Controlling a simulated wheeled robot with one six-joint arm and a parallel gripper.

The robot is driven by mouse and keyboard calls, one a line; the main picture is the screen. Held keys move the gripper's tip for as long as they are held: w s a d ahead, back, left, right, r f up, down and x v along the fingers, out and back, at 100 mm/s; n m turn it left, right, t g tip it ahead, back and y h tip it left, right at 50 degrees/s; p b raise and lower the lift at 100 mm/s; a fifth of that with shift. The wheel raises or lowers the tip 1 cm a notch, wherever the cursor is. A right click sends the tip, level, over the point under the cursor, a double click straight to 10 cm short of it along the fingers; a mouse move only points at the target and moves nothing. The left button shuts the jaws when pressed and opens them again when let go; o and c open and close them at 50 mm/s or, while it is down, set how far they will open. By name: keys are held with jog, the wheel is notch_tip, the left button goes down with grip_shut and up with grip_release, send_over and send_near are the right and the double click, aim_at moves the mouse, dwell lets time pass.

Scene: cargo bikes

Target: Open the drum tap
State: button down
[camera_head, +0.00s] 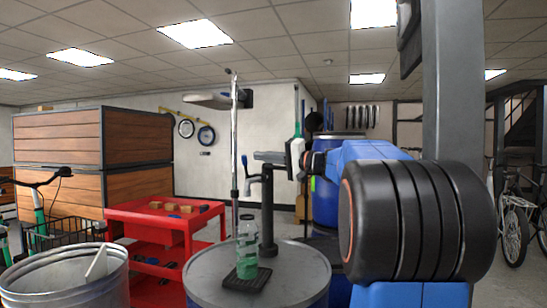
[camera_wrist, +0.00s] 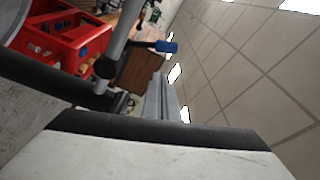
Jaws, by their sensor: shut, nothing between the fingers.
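The drum tap (camera_head: 267,213) is a dark upright pipe standing on the lid of the drum (camera_head: 207,270), with a short spout pointing left. Its lever with a blue handle (camera_head: 244,161) stands up over the spout. In the wrist view the blue handle (camera_wrist: 167,46) is at the upper middle, just beyond the fingertips. My gripper (camera_head: 260,156) reaches in from the right, shut and empty, level with the handle; it also shows in the wrist view (camera_wrist: 160,84). Whether the fingers touch the handle I cannot tell. A clear bottle with green liquid (camera_head: 247,248) stands below the spout.
The bottle is on a black grate (camera_head: 231,282) on the lid. A thin metal rod (camera_head: 234,140) rises behind the tap. A red cart (camera_head: 165,222) stands left, a metal bin (camera_head: 60,285) at the lower left. A blue barrel (camera_head: 325,205) is behind my arm.

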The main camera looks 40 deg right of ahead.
jog(key=shift+s+a+f, duration=0.2)
jog(key=shift+a, duration=0.45)
jog(key=shift+s+a+f, duration=0.15)
jog(key=shift+a, duration=0.45)
jog(key=shift+s+a+f+n, duration=0.2)
jog(key=shift+a+n, duration=0.05)
jog(key=shift+n, duration=0.35)
jog(key=shift+s+a+f+n+y, duration=0.2)
jog(key=shift+a+n, duration=0.05)
jog(key=shift+n, duration=0.3)
jog(key=shift+s+a+f+n+y, duration=0.15)
jog(key=shift+a+f+n+y, duration=0.05)
jog(key=shift+n, duration=0.35)
jog(key=shift+s+a+f, duration=0.4)
jog(key=shift+a+f, duration=0.1)
jog(key=shift+f, duration=0.25)
